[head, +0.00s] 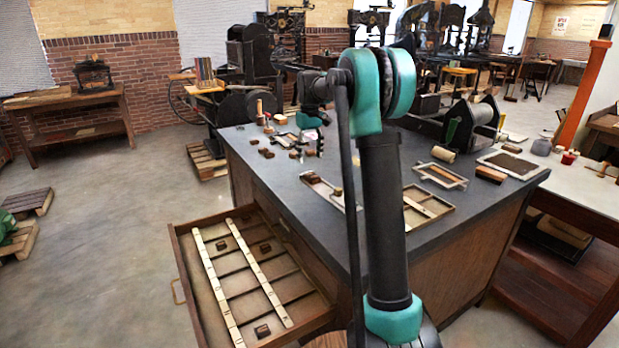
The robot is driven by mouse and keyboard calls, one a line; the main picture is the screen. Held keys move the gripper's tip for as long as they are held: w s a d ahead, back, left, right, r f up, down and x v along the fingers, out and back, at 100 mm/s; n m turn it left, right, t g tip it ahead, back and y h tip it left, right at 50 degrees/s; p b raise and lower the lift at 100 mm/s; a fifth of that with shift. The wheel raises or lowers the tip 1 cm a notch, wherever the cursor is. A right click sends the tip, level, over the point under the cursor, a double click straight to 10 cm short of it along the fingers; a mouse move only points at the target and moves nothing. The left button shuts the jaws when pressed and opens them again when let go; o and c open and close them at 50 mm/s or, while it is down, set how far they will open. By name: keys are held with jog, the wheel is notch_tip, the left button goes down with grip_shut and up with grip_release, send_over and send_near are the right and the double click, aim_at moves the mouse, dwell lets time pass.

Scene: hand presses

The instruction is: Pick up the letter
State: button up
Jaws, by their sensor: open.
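Several small brown blocks that look like type letters (266,153) lie on the dark tabletop (300,190), to the left of my gripper. More small dark blocks (262,331) lie in the open drawer's compartments; which piece is the letter I cannot tell. My gripper (309,154) is at the far left part of the tabletop, pointing down, with its dark fingers apart. Small pieces lie close around the fingers, and I cannot tell whether any touches them. My arm hides the middle of the tabletop.
The open drawer (180,262) juts out at front left, with two pale strips across it. Wooden frames (441,176), a pale roller (443,154) and a brown block (491,174) lie on the right of the tabletop. Old presses (249,70) stand behind. The floor at left is mostly clear.

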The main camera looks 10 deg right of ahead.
aim_at(310, 173)
jog(key=shift+f, duration=3.45)
jog(key=c, duration=0.9)
